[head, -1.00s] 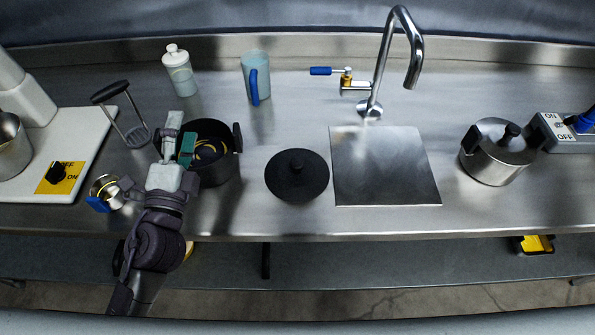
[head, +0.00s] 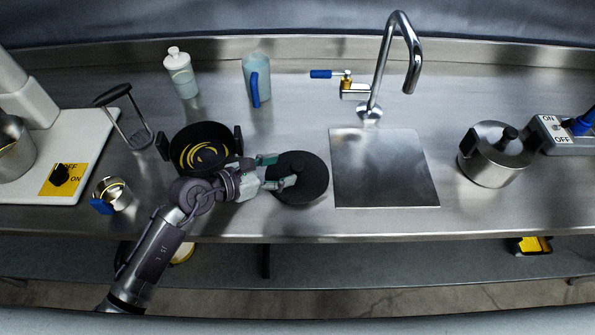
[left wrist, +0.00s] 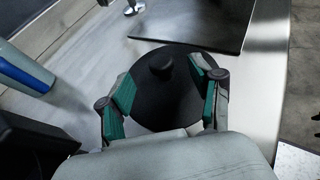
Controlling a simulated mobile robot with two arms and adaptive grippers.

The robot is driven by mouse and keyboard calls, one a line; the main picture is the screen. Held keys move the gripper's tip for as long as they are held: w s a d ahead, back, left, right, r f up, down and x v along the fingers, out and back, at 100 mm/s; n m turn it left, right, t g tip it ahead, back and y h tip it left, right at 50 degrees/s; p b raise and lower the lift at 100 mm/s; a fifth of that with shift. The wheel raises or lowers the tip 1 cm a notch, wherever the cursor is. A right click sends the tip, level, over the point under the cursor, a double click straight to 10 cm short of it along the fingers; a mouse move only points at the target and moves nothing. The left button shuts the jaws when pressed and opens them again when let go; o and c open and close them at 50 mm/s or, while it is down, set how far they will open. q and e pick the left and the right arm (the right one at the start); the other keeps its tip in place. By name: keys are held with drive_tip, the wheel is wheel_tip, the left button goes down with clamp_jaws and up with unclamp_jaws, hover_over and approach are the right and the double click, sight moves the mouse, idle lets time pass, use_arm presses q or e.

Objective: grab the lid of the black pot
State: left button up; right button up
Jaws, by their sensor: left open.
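The black lid (head: 312,184) lies flat on the steel counter, just left of the square steel plate, with a round knob on top. The black pot (head: 187,140) stands to its left, uncovered, with yellow curved shapes inside. My left gripper (head: 278,171) is over the lid's left part, its fingers pointing right toward the knob. In the left wrist view the lid (left wrist: 180,113) lies beyond my open green-padded fingers (left wrist: 163,92). The knob (left wrist: 161,66) sits ahead, between the lines of the fingers, with nothing held. My right gripper is not in view.
A tall faucet (head: 377,75) stands behind the square plate (head: 385,180). A lidded steel pot (head: 490,168) is at right. A blue-handled mug (head: 256,75) and a white bottle (head: 180,72) stand at the back. A small metal cup (head: 116,193) is left of my arm.

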sight(296, 165)
use_arm(q)
drive_tip(key=p+x, duration=0.1)
drive_tip(key=x, duration=0.5)
drive_tip(key=shift+w+d+f, duration=0.15)
drive_tip(key=shift+c, duration=0.2)
drive_tip(key=shift+c, duration=1.2)
clamp_jaws()
